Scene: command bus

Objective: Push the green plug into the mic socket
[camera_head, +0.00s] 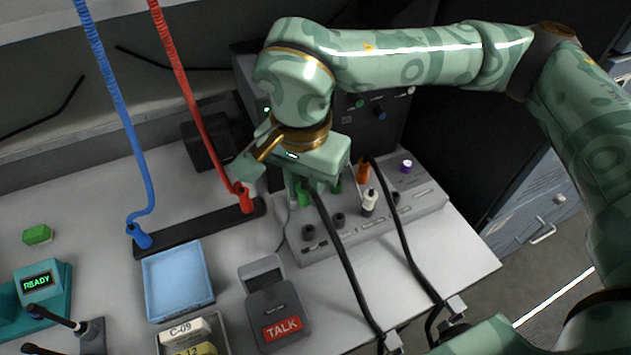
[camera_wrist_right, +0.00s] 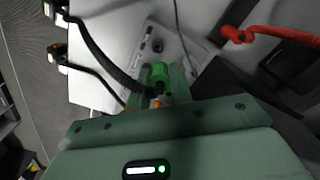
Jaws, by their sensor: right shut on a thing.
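My right gripper (camera_head: 313,192) is over the grey sloped socket panel (camera_head: 365,229), its jaws pointing down. It is shut on the green plug (camera_head: 303,198). The plug also shows between the fingers in the right wrist view (camera_wrist_right: 161,76), with a black cable near it. Dark round sockets (camera_head: 308,232) and (camera_head: 338,219) lie in front of the plug on the panel. The panel labels are too small to read, so I cannot tell which is the mic socket. The plug's tip is hidden. My left gripper is not in view.
An orange plug (camera_head: 363,173), a white plug (camera_head: 369,201) and a purple knob (camera_head: 406,166) stand on the panel. Black cables (camera_head: 345,268) cross its front. Left are a TALK unit (camera_head: 277,309), a blue tray (camera_head: 176,282) and a red-corded plug (camera_head: 244,199).

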